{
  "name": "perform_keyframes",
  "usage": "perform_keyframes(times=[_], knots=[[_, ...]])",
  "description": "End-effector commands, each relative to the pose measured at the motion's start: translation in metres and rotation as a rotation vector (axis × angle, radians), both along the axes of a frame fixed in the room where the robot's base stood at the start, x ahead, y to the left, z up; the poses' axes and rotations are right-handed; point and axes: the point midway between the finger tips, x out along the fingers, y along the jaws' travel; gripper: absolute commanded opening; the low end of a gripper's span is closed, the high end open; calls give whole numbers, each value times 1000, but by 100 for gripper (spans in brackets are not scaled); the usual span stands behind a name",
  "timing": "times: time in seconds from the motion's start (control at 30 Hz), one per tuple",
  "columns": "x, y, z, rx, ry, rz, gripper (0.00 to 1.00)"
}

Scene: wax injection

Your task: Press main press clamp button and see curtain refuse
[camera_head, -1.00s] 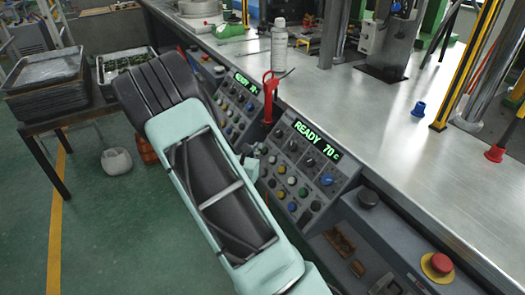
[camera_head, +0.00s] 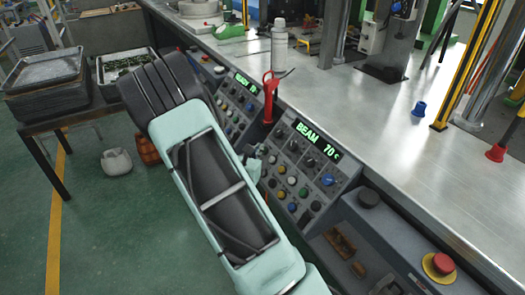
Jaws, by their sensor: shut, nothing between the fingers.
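The near control panel (camera_head: 306,170) stands at the front of the metal bench. Its green display (camera_head: 318,140) reads "BEAM 70 c". Below are several knobs and buttons, among them a blue one (camera_head: 327,179), a yellow one (camera_head: 280,180) and white ones. I cannot read their labels or tell which is the clamp button. My gripper (camera_head: 256,158) shows only as a small part at the panel's left edge, shut and empty; my arm hides most of it. I cannot tell whether it touches a button.
A second panel (camera_head: 236,106) has a display reading "READY", partly cut off. A red-handled tool (camera_head: 268,97) stands between the panels. A red emergency button (camera_head: 443,263) is at the lower right. A white bottle (camera_head: 279,46) stands on the bench (camera_head: 370,115). Stacked trays (camera_head: 45,80) are at left.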

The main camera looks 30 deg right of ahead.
Motion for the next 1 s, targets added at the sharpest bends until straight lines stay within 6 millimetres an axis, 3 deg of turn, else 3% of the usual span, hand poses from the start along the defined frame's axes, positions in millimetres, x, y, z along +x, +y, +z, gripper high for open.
perform_keyframes(times=[1.0], knots=[[-1, 19, 18, 0, 0, 0, 0]])
